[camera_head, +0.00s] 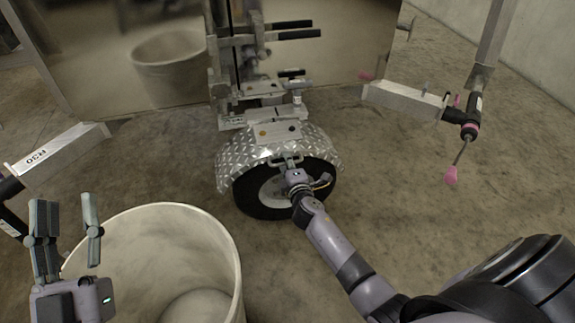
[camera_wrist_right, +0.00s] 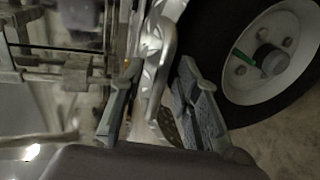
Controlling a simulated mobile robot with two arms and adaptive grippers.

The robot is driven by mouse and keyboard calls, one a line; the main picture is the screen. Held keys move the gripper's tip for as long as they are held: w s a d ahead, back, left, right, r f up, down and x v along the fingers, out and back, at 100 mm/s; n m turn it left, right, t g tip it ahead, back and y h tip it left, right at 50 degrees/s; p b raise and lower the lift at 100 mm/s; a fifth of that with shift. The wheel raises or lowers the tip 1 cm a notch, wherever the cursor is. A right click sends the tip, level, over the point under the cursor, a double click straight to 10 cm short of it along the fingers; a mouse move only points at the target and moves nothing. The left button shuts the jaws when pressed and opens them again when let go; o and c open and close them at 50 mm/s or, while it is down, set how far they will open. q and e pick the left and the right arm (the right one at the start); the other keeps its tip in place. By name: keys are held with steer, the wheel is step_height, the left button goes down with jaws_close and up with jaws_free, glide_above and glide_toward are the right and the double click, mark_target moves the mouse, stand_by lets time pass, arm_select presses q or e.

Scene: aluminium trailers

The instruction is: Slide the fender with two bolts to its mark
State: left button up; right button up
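The diamond-plate fender (camera_head: 235,164) arches over a black tire with a white wheel (camera_head: 272,190) in the head view. A flat bracket on its top carries two small round spots, perhaps the bolts (camera_head: 263,133). My right gripper (camera_head: 287,160) is at the fender's near edge. In the right wrist view, the fender's edge (camera_wrist_right: 165,45) runs between my right gripper's parted fingers (camera_wrist_right: 158,92), and a gap shows beside it. My left gripper (camera_head: 66,202) is open and empty, above the bucket's left rim. I cannot make out a mark.
A large pale bucket (camera_head: 232,240) stands at the front left. A metal rail stand (camera_head: 240,70) rises behind the fender. Metal beams jut in at left (camera_head: 60,147) and right (camera_head: 405,100), the right one near a hanging tool with pink tips (camera_head: 451,175). Floor right of the wheel is clear.

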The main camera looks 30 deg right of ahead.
steer(key=shift+w, duration=0.15)
steer(key=shift+c, duration=0.6)
jaws_close()
